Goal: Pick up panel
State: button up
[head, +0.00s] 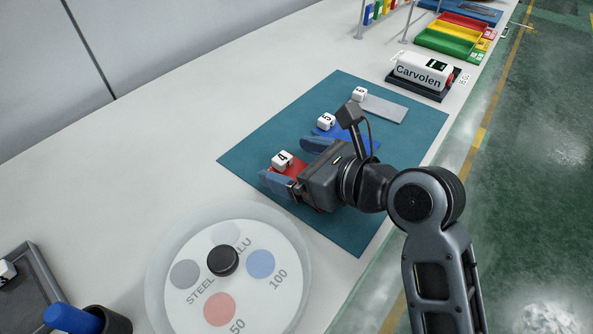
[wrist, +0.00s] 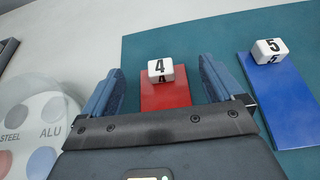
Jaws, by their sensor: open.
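A red panel (head: 297,170) with a white block marked 4 (head: 281,160) at its far end lies on a teal mat (head: 240,150). A blue panel (head: 346,130) with a white block 5 (head: 326,121) lies beyond it. A grey panel (head: 388,108) with a block 6 (head: 359,93) lies farthest. My gripper (head: 291,163) is open over the red panel. In the wrist view, my gripper's fingers (wrist: 160,78) stand on either side of the red panel (wrist: 165,96), with gaps. The gripper body hides the panel's near part. The fingers' height above the mat is unclear.
A round dial board (head: 198,240) with a black knob (head: 222,261) stands at the front left. A dark tray (head: 40,290) and a dark cup (head: 117,321) are at lower left. A Carvolen box (head: 421,72) and coloured bins (head: 450,38) are at the back right.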

jog(key=shift+w+a+f, duration=0.3)
jog(key=shift+w+a, duration=0.15)
jog(key=shift+a, duration=0.05)
jog(key=shift+c, duration=0.2)
jog(key=c, duration=1.2)
jog(key=shift+o, duration=0.2)
jog(key=shift+r, duration=0.1)
